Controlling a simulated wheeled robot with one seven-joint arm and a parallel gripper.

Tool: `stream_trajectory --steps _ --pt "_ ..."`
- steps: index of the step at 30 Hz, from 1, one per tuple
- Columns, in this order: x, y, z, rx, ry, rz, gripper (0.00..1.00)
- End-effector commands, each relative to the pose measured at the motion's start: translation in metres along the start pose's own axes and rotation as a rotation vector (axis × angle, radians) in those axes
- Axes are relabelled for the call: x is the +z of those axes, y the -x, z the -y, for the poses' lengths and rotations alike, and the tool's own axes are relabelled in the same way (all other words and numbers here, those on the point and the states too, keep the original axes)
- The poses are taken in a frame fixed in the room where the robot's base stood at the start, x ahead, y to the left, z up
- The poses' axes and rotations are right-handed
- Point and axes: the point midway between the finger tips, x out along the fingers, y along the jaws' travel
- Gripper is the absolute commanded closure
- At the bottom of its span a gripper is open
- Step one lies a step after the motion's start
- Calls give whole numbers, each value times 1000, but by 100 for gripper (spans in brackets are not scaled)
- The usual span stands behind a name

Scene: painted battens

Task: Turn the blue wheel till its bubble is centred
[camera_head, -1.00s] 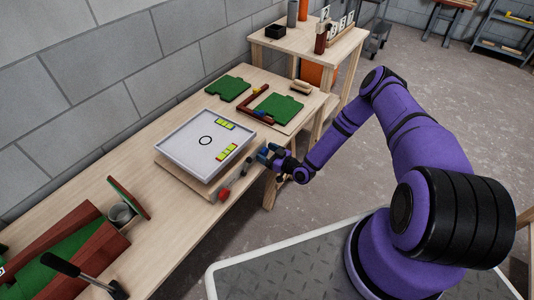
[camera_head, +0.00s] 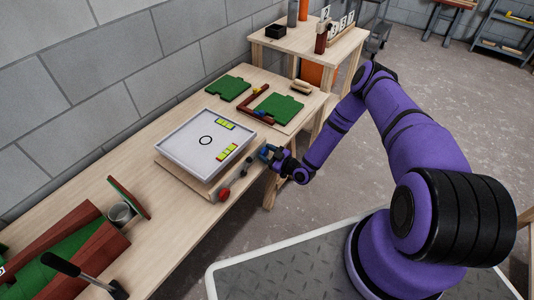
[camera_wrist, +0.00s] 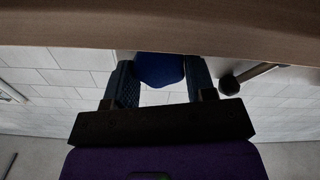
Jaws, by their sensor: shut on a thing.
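The blue wheel (camera_wrist: 160,69) shows in the wrist view between the two fingers of my gripper (camera_wrist: 158,82), which is shut on it. In the head view my gripper (camera_head: 272,153) is at the front right edge of the white tray (camera_head: 180,163), and it mostly hides the wheel. The tray carries two yellow-green bubble vials, one at the back (camera_head: 225,124) and one at the right (camera_head: 227,152). The bubbles are too small to place exactly. A dark ring (camera_head: 206,140) is marked on the tray's floor.
A red wheel (camera_head: 224,194) sits at the tray's front edge. Green boards (camera_head: 278,107) lie behind on the bench. A green-and-red trough (camera_head: 75,250) with a grey cup (camera_head: 120,213) and a black-handled lever (camera_head: 62,264) stand at the lower left.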

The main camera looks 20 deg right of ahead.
Motion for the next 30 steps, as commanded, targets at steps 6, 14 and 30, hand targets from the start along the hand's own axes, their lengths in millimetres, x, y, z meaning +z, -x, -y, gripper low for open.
stream_trajectory --steps 6,14,30 --pt "0 0 1 -2 132 0 73" --pt "0 0 2 -1 220 1 73" --pt "1 1 2 0 240 1 40"
